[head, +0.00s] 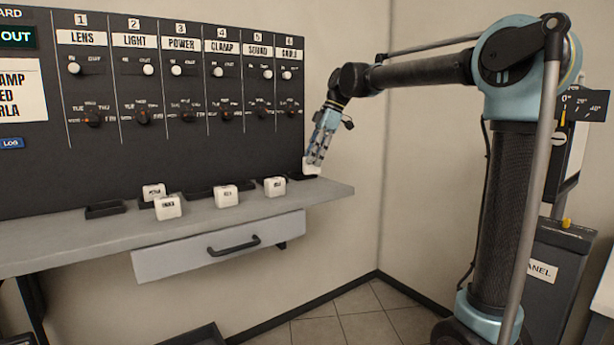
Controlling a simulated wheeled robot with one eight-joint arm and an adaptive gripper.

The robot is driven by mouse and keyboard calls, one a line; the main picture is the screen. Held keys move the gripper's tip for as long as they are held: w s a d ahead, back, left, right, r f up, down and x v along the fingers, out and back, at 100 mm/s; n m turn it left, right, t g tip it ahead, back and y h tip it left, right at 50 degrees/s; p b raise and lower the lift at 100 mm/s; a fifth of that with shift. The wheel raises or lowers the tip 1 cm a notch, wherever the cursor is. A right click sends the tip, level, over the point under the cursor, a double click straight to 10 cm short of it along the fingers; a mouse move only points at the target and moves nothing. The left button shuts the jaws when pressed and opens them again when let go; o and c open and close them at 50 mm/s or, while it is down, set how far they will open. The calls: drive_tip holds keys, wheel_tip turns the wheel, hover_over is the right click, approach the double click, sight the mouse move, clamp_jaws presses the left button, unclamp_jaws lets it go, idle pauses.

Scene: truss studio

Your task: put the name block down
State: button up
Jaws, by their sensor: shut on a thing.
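My gripper (315,158) points down at the right end of the grey shelf (318,193), close in front of the dark board. It is shut on a small white block (310,169), the name block. The block is low, at a shallow dark tray (300,177) on the shelf. I cannot tell whether it touches the tray or hangs just above it. Its lettering is too small to read, and the fingers hide part of its top.
Several white blocks stand along the shelf, including one at the right (275,186), one in the middle (227,197) and one at the left (168,207). An empty dark tray (105,210) lies farther left. A drawer (215,247) hangs below. The switch board (185,75) rises behind.

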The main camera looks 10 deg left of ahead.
sight(315, 170)
drive_tip(key=shift+f, duration=2.35)
drive_tip(key=shift+f, duration=0.1)
drive_tip(key=o, duration=1.1)
drive_tip(key=shift+c, duration=0.2)
drive_tip(key=v, duration=1.2)
drive_tip(key=s+d+f+m+t, duration=0.1)
drive_tip(key=s+d+f+m, duration=0.15)
drive_tip(key=d, duration=0.25)
drive_tip(key=s+d+f+m, duration=0.1)
drive_tip(key=d+f+m, duration=0.2)
drive_tip(key=d, duration=0.3)
drive_tip(key=s+d+f+m+t+h, duration=0.1)
drive_tip(key=s+d+f+m, duration=0.5)
drive_tip(key=f, duration=0.5)
drive_tip(key=s+d+f+m+t+h, duration=0.1)
drive_tip(key=s+d+f+m, duration=0.4)
drive_tip(key=s+d+f, duration=0.3)
drive_tip(key=s+d+f+m+t+h, duration=0.1)
drive_tip(key=s+d+f+m, duration=0.5)
drive_tip(key=d+f, duration=0.6)
wheel_tip(315, 170, down, 2)
drive_tip(key=shift+s+f+m+h, duration=0.1)
drive_tip(key=shift+s+m+h, duration=0.35)
drive_tip(key=shift+s, duration=0.45)
